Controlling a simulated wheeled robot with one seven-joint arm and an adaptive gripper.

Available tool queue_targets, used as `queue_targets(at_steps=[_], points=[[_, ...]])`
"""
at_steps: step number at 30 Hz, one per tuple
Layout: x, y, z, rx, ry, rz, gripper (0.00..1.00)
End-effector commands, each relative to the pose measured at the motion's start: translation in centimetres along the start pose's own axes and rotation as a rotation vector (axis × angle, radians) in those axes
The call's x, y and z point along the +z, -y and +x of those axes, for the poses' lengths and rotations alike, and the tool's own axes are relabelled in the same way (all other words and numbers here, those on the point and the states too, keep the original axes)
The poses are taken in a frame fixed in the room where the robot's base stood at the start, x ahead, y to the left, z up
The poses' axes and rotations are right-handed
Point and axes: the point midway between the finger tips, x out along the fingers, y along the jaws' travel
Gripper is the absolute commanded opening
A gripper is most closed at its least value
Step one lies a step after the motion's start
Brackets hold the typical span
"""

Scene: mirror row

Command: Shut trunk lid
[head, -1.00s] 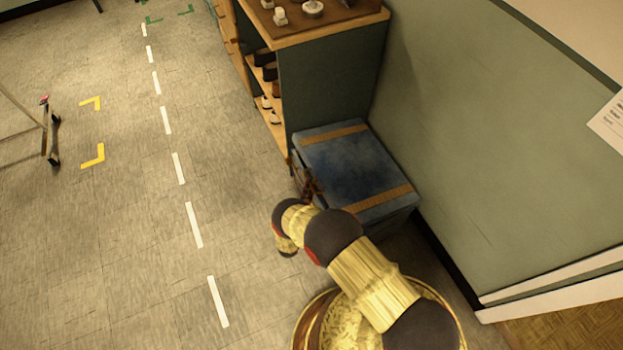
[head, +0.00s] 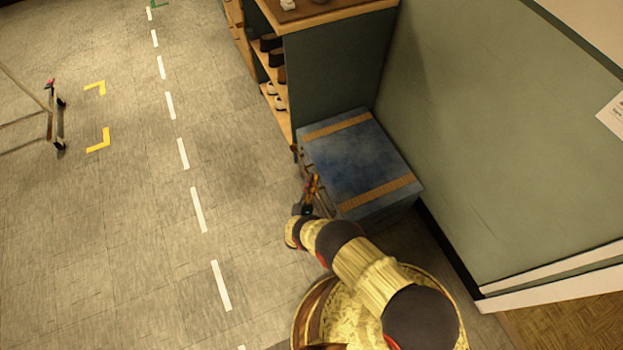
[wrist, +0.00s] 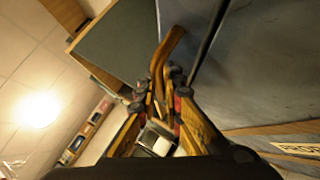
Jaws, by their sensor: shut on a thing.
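The trunk (head: 352,160) is blue with tan straps and stands against the wall. Its lid (head: 360,155) lies about level in the head view; I cannot tell there whether it sits fully down. In the wrist view the trunk's grey-blue face (wrist: 265,65) fills the right, with a dark seam or gap crossing it. My gripper (head: 313,184) is at the trunk's left-hand front side. In the wrist view my gripper (wrist: 160,90) is closed around the base of a curved brown handle (wrist: 167,55), which sticks out beyond the fingertips.
A green shelf cabinet (head: 335,70) with a wooden top and shoes on its shelves stands just behind the trunk. The green wall (head: 465,130) is close on the right. Open tiled floor with a white dashed line (head: 198,210) lies to the left.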

Motion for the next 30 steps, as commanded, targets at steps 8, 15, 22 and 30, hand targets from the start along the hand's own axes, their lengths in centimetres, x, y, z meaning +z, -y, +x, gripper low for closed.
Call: queue_targets(at_steps=[8, 15, 22, 30], points=[[-0.34, 0.57, -0.16, -0.004, -0.009, -0.003, 0.0], [-0.32, 0.68, -0.32, -0.005, -0.012, -0.005, 0.0], [-0.23, 0.7, -0.38, -0.004, -0.01, -0.007, 0.16], [-0.21, 0.63, -0.85, -0.003, -0.01, -0.007, 0.16]])
